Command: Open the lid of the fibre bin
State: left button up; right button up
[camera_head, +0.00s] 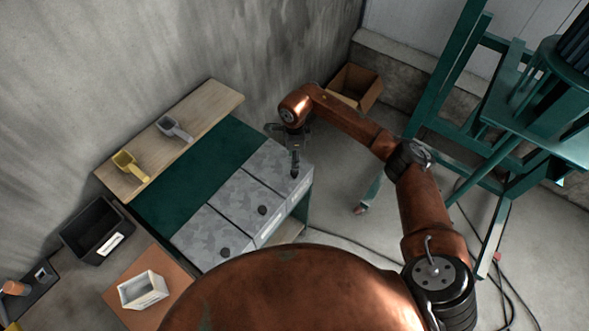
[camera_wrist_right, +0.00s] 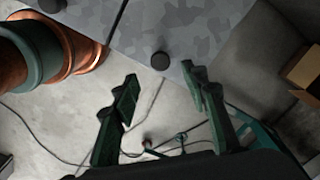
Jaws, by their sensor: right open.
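The fibre bin (camera_head: 188,243) is a long green-sided box with several grey mottled lids in a row. Each lid has a round black knob: one on the near lid (camera_head: 224,252), one on the middle lid (camera_head: 262,210) and one on the far lid (camera_head: 295,173). My right gripper (camera_head: 285,148) is over the far lid, close to its knob. In the right wrist view a black knob (camera_wrist_right: 160,61) shows beyond and between the open fingertips (camera_wrist_right: 160,78), with nothing held. The lids lie flat and closed. My left gripper is not in view.
A wooden shelf (camera_head: 218,98) behind the bin carries a yellow scoop (camera_head: 130,166) and a grey scoop (camera_head: 174,128). A black crate (camera_head: 75,232) and white box (camera_head: 143,289) stand at left. A cardboard box (camera_head: 356,85) and green frame (camera_head: 440,95) stand beyond.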

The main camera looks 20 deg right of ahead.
jog(key=shift+d+f, duration=0.15)
jog(key=shift+f, duration=0.3)
notch_tip(320, 180, down, 7)
jog(key=shift+r+p, duration=0.1)
jog(key=shift+p, duration=0.55)
jog(key=shift+c, duration=0.2)
grip_shut()
